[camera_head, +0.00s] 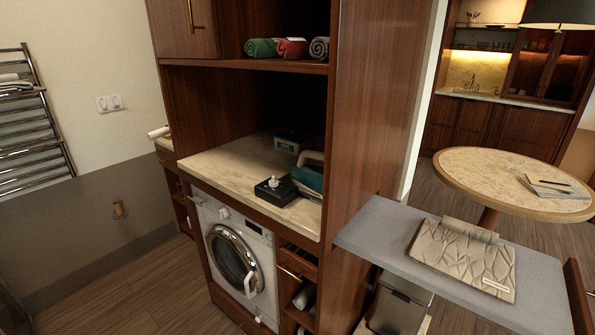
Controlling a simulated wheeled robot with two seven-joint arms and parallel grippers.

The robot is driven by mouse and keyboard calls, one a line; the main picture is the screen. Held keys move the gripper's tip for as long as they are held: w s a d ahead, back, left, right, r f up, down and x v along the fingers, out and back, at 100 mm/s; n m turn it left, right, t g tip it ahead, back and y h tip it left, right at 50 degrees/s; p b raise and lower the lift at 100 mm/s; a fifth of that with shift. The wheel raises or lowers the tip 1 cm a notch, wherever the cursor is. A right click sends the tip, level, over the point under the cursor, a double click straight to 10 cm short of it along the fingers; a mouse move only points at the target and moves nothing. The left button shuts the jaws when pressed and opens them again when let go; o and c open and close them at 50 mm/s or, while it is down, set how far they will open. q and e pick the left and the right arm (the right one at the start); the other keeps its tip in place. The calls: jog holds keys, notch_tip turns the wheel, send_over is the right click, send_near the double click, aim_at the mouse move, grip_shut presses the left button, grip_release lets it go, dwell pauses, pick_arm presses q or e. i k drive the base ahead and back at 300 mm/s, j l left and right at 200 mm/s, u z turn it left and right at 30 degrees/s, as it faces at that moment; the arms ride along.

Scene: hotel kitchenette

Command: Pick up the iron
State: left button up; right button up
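The iron (308,179) appears as a teal and pale shape with a looped handle. It rests on the stone counter (222,165) inside the wooden cabinet niche, near the right side panel. A black block with a white knob (275,190) sits against its left side and hides part of it. Neither of my grippers shows in the head view, and nothing is seen holding the iron.
A small dark box (287,144) stands behind the iron. A shelf with rolled towels (291,47) is above, and a washing machine (236,258) below. A grey board (372,228) with a quilted fabric item (463,259) juts out at right, before a round table (485,170).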

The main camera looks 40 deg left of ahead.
aim_at(310, 177)
jog(key=u, duration=1.1)
